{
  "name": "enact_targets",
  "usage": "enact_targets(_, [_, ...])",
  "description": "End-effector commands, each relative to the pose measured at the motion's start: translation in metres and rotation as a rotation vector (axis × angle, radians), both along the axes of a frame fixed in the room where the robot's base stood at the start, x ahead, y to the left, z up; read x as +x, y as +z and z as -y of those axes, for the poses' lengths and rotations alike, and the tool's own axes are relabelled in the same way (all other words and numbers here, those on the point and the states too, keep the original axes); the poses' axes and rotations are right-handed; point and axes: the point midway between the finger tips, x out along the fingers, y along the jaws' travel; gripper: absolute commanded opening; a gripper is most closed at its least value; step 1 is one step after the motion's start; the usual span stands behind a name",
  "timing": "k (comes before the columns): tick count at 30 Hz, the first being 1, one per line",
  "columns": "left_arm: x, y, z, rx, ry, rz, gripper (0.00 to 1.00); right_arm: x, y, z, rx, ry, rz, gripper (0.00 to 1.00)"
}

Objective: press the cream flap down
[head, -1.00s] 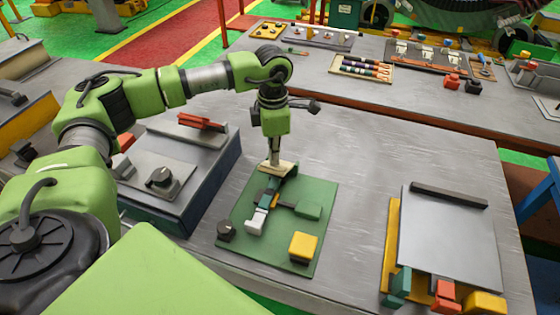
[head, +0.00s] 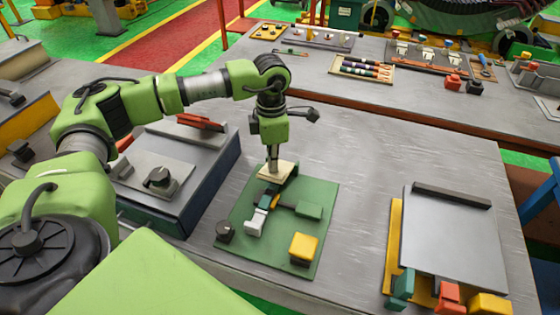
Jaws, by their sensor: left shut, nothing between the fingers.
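The cream flap (head: 284,174) is at the far end of the green board (head: 318,228) on the near bench in the head view. My left gripper (head: 272,168) points straight down with its fingers shut and empty. Its tips meet the flap in the picture and cover part of it; I cannot tell how hard they touch. The flap shows a broad top face, but how close it lies to the board is unclear. My right gripper is not in view.
A blue-grey box (head: 205,188) stands left. A grey plate (head: 450,238) lies right. Bare bench lies between board and plate.

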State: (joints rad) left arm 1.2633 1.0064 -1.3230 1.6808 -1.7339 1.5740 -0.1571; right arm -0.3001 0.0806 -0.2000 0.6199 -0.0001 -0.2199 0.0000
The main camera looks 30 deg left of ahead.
Motion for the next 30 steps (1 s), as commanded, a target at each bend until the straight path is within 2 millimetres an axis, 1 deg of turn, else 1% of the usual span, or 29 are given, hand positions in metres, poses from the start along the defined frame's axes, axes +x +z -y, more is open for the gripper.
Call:
enact_targets(1, [-0.001, -0.004, 0.000, 0.000, 0.000, 0.000, 0.00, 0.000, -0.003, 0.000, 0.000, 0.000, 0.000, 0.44])
enact_targets(6, [-0.003, -0.010, 0.001, 0.000, 0.000, -0.001, 0.00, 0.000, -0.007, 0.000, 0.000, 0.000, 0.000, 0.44])
enact_targets(20, [-0.004, -0.011, 0.001, 0.000, 0.000, 0.000, 0.00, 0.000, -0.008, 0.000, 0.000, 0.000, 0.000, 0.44])
enact_targets(30, [-0.006, -0.024, 0.001, 0.001, 0.000, -0.001, 0.00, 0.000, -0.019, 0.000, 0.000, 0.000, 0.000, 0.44])
